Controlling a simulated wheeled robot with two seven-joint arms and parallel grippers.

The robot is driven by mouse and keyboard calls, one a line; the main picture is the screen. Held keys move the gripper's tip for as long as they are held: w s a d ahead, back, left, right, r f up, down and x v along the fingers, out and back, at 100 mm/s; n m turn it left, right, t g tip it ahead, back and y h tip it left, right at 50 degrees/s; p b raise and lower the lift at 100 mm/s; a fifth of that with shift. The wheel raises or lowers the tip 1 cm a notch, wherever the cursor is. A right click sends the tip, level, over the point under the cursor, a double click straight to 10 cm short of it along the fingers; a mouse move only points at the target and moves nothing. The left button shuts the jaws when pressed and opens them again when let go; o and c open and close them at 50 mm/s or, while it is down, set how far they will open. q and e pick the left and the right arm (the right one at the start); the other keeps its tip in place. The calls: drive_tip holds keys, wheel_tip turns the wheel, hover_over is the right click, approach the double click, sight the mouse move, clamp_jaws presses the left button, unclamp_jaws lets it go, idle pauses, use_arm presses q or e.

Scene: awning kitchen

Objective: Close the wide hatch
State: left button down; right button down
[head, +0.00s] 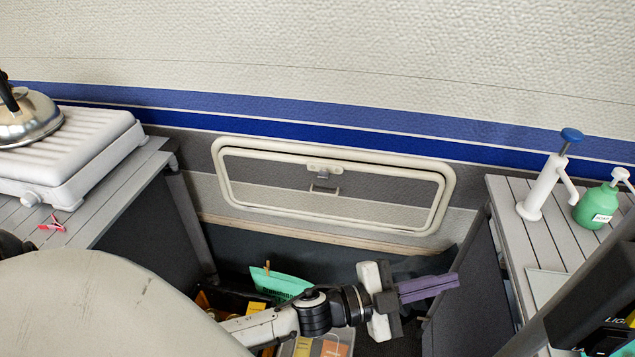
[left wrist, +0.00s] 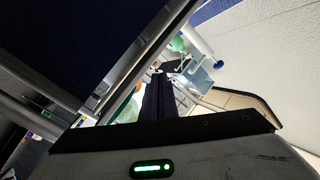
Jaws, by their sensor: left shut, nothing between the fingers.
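The wide hatch (head: 333,214) is a cream-framed, rounded rectangular panel low in the grey wall, in the middle of the head view. Its flap lies in or very close to the outer frame; I cannot tell if it sits fully flush. A small latch (head: 324,166) shows at its top middle, with a handle-like piece (head: 325,188) below. My left gripper (head: 456,283) has purple fingers, shut and empty, pointing right. It appears below and right of the hatch, apart from it. The fingers also show in the left wrist view (left wrist: 157,90). My right gripper is not in view.
A slatted counter at left (head: 152,160) holds a white stove (head: 75,150) and a kettle (head: 30,120). A right counter (head: 515,240) holds a white pump dispenser (head: 541,190) and a green bottle (head: 594,208). Teal and yellow items (head: 280,284) lie low between the counters.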

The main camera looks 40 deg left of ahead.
use_arm(q)
drive_tip(key=w+d+r+m+g+h+b, duration=0.25)
drive_tip(key=m+g+h, duration=0.3)
drive_tip(key=m, duration=0.45)
drive_tip(key=w+a+f+m+g+y+b, duration=0.2)
drive_tip(key=a+m+y, duration=0.15)
drive_tip(key=a, duration=0.45)
drive_tip(key=w+a+f+m+g+y+b, duration=0.1)
drive_tip(key=w+a+f+m+g+y, duration=0.1)
drive_tip(key=a+y, duration=0.35)
drive_tip(key=w+a+f+m+g+y+b, duration=0.2)
drive_tip(key=w+a+f+y, duration=0.1)
drive_tip(key=a, duration=0.7)
drive_tip(key=a+r+n+y+b, duration=0.1)
drive_tip(key=a+r+y, duration=0.2)
drive_tip(key=a, duration=0.6)
drive_tip(key=a+r+n+y, duration=0.1)
drive_tip(key=a+r+y, duration=0.2)
drive_tip(key=a, duration=0.6)
drive_tip(key=w+a+f+b, duration=0.1)
drive_tip(key=w+a+f, duration=0.2)
drive_tip(key=w+f, duration=0.2)
drive_tip(key=shift+d+x, duration=0.25)
drive_tip(key=shift+x, duration=1.4)
drive_tip(key=shift+s+f, duration=0.1)
drive_tip(key=shift+s, duration=0.05)
